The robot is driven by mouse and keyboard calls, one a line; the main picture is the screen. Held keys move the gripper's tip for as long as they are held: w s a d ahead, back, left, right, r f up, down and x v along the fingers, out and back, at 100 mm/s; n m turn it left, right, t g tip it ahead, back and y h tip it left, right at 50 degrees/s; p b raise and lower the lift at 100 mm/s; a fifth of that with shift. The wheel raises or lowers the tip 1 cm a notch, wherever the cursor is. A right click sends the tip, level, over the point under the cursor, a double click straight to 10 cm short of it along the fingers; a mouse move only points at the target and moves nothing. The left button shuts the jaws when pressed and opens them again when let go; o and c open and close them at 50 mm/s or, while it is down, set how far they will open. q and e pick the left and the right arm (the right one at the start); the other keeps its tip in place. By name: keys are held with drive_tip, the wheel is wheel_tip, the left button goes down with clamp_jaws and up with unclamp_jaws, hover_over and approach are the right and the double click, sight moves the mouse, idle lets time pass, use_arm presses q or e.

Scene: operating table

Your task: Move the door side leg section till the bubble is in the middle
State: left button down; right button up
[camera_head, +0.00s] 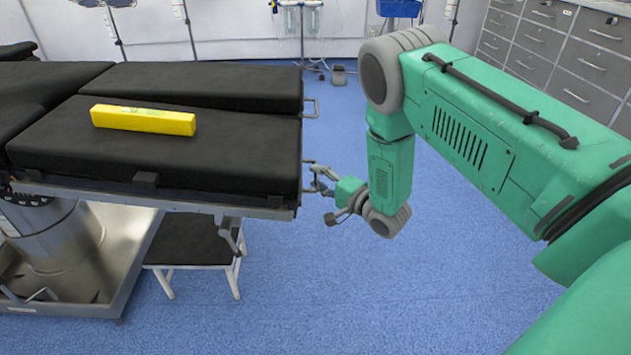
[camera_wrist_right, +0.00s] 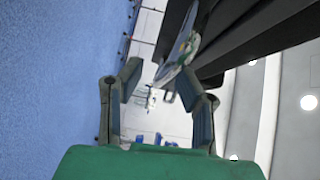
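A yellow spirit level (camera_head: 143,119) lies on the near black leg section (camera_head: 220,150) of the operating table. Its bubble is too small to make out. I cannot tell from the frames which leg section is the door side one. A metal handle (camera_head: 309,175) sticks out from the near section's end. My right gripper (camera_head: 326,201) is at this handle, beyond the section's end. In the right wrist view, the gripper's two fingers (camera_wrist_right: 160,76) stand apart, with a metal handle (camera_wrist_right: 181,58) showing near the right finger. Contact is unclear. My left gripper is not in view.
The far leg section (camera_head: 215,83) lies beside the near one, with its own end handle (camera_head: 311,106). A low black stool (camera_head: 190,240) stands under the table. Grey drawer cabinets (camera_head: 545,45) are at the back right. Blue floor (camera_head: 350,290) is open in front.

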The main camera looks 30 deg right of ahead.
drive_tip(key=shift+w+a+r, duration=0.1)
drive_tip(key=shift+w+a, duration=0.1)
drive_tip(key=shift+w, duration=0.2)
clamp_jaws()
wheel_tip(320, 180, up, 10)
drive_tip(key=d+n+g+p, duration=0.1)
drive_tip(key=p, duration=0.9)
drive_tip(key=shift+s+d+r+p, duration=0.15)
drive_tip(key=shift+s+r+p, duration=0.05)
drive_tip(key=shift+s+p, duration=0.15)
unclamp_jaws()
drive_tip(key=shift+f, duration=0.1)
drive_tip(key=shift+s, duration=0.1)
